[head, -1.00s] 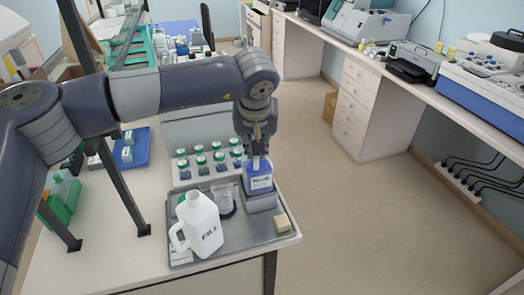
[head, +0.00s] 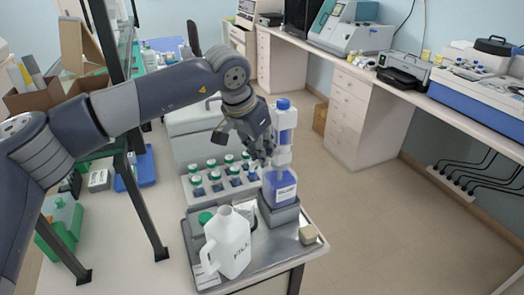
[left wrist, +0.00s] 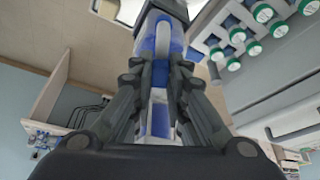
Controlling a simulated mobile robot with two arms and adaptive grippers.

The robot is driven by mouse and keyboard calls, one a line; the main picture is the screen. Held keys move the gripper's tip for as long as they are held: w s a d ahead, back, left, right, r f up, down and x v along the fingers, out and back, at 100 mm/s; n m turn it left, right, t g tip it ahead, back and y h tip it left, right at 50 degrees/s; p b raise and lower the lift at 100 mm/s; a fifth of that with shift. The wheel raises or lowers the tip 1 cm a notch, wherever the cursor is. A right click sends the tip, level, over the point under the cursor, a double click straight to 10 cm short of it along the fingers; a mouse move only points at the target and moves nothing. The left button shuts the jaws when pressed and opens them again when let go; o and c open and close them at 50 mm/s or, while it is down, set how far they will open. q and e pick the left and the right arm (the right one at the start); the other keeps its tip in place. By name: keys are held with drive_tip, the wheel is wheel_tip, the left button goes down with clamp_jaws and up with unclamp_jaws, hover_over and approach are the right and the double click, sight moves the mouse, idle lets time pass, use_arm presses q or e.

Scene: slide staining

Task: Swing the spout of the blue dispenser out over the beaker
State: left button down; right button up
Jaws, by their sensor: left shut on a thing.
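The blue dispenser (head: 279,187) stands upright on a grey block, with a white collar, a clear upper cylinder and a blue cap (head: 283,104). My left gripper (head: 267,159) is at the left side of its collar, shut on a part of the dispenser. In the left wrist view the fingers (left wrist: 160,100) close around a narrow white and blue part of it. I cannot tell whether that part is the spout. The beaker (head: 250,212) is mostly hidden behind the white jug marked FILL (head: 229,243). My right gripper is not in view.
A rack of several green-capped bottles (head: 222,178) stands behind. Open floor lies to the right.

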use_arm(q)
drive_tip(key=shift+w+a+m, duration=0.15)
drive_tip(key=shift+m, duration=0.15)
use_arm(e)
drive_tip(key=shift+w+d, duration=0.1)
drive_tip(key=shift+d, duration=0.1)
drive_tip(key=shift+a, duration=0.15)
use_arm(q)
drive_tip(key=c, duration=1.6)
unclamp_jaws()
drive_tip(key=shift+o, duration=0.2)
drive_tip(key=shift+r, duration=0.1)
drive_tip(key=v, duration=1.2)
drive_tip(key=shift+a, duration=0.15)
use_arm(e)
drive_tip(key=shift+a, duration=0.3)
use_arm(q)
drive_tip(key=shift+w, duration=0.1)
